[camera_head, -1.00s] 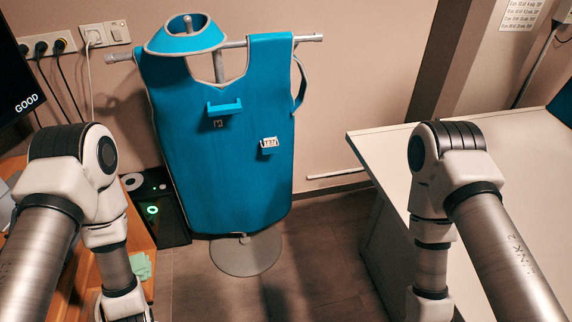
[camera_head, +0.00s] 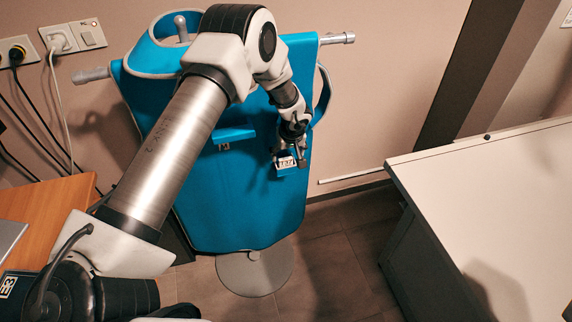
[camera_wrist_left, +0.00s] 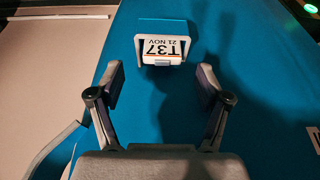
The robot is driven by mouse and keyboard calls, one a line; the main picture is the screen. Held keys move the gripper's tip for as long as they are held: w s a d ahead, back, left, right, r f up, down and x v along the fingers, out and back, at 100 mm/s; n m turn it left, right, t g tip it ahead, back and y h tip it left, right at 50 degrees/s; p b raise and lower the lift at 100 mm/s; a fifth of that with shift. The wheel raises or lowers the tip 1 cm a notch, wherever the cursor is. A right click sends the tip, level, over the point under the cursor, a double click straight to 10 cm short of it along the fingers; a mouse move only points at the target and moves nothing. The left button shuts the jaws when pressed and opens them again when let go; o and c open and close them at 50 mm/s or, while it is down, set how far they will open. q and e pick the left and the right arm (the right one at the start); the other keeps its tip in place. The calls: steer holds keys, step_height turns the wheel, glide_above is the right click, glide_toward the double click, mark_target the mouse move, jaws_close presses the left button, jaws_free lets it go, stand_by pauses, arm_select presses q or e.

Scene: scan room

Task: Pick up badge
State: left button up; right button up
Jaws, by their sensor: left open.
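The badge (camera_head: 285,163) is a small white tag on the front of the blue apron (camera_head: 250,215). In the left wrist view the badge (camera_wrist_left: 161,50) reads "T37 21 NOV" upside down and sits against a blue holder (camera_wrist_left: 163,27). My left gripper (camera_head: 288,150) is at the apron's right side, right by the badge in the head view. In the left wrist view my left gripper (camera_wrist_left: 162,82) is open and empty, with its fingers apart and the badge ahead, between and beyond the fingertips. My right gripper is not in view.
The apron hangs on a stand with a round base (camera_head: 254,272) on the tiled floor. A blue pocket (camera_head: 233,135) juts from the apron's front, left of the gripper. A white table (camera_head: 495,190) stands at right, a wooden desk (camera_head: 45,205) at left. Floor between is clear.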

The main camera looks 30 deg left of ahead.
mark_target(286, 159)
arm_select(q)
steer(key=x, duration=0.3)
steer(key=shift+a, duration=0.1)
steer(key=shift+s+r, duration=0.1)
steer(key=shift+s, duration=0.05)
steer(key=c, duration=1.1)
steer(key=shift+r, duration=0.1)
